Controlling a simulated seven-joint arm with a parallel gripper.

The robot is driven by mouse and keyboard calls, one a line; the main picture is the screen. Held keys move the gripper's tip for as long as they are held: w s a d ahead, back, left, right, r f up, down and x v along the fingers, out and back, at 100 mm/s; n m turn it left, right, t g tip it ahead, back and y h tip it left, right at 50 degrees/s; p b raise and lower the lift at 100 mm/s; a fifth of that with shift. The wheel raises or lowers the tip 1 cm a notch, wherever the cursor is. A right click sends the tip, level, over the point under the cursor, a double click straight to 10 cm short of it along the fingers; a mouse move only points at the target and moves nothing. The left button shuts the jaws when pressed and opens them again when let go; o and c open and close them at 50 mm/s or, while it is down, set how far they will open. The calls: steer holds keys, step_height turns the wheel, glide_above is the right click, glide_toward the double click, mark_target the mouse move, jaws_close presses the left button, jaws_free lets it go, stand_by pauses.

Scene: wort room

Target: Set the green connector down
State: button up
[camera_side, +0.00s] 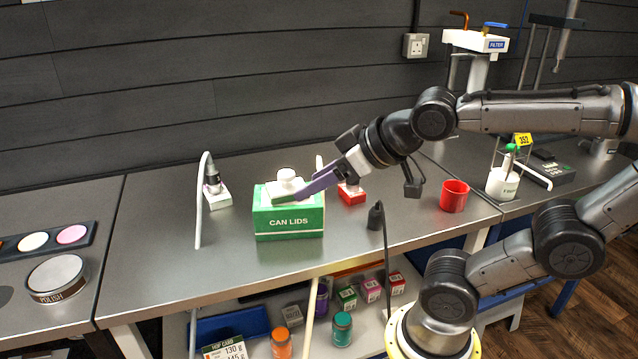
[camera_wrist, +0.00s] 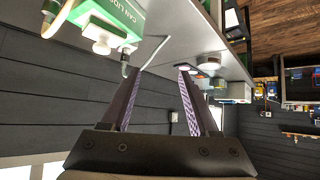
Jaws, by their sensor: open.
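My gripper (camera_side: 304,191) has purple fingers and reaches in from the right, close to the top right of a green-and-white CAN LIDS box (camera_side: 289,224). In the wrist view its fingers (camera_wrist: 160,72) stand apart with nothing visible between them. The box (camera_wrist: 125,12) is at the upper left there, outside the fingers. A white rounded piece (camera_side: 287,178) sits on top of the box. I cannot clearly make out a green connector.
A black plug (camera_side: 376,215) and a red cup (camera_side: 454,195) are to the right. A POLISH tin (camera_side: 56,277) is far left. The bench front (camera_side: 190,262) is bare.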

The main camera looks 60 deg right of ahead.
steer(key=w+d+r+m+t+h, duration=0.1)
steer(key=w+d+r+t+h, duration=0.1)
steer(key=w+d, duration=0.5)
steer(key=w+d+r+t+h, duration=0.1)
steer(key=w+d+t, duration=0.25)
steer(key=w, duration=0.55)
steer(key=s+d+f+m+g+h, duration=0.1)
steer(key=d+f, duration=0.4)
steer(key=d, duration=0.1)
steer(key=s+d+f+m+g+h, duration=0.1)
steer(key=d+f+m, duration=0.1)
steer(key=d+f, duration=0.3)
steer(key=s+d+f+m+g, duration=0.1)
steer(key=d+f, duration=0.4)
steer(key=d, duration=0.3)
steer(key=shift+d+g+h, duration=0.25)
steer(key=shift+d+h, duration=0.05)
steer(key=shift+h, duration=0.1)
steer(key=f, duration=0.5)
steer(key=shift+s+d, duration=0.15)
steer(key=shift+d, duration=0.05)
steer(key=shift+f, duration=0.45)
steer(key=x, duration=0.4)
steer(key=shift+a+f, duration=0.1)
steer(key=shift+f, duration=0.25)
steer(key=shift+w+d+f, duration=0.25)
steer(key=shift+w+d, duration=0.1)
steer(key=shift+w, duration=0.15)
jaws_close()
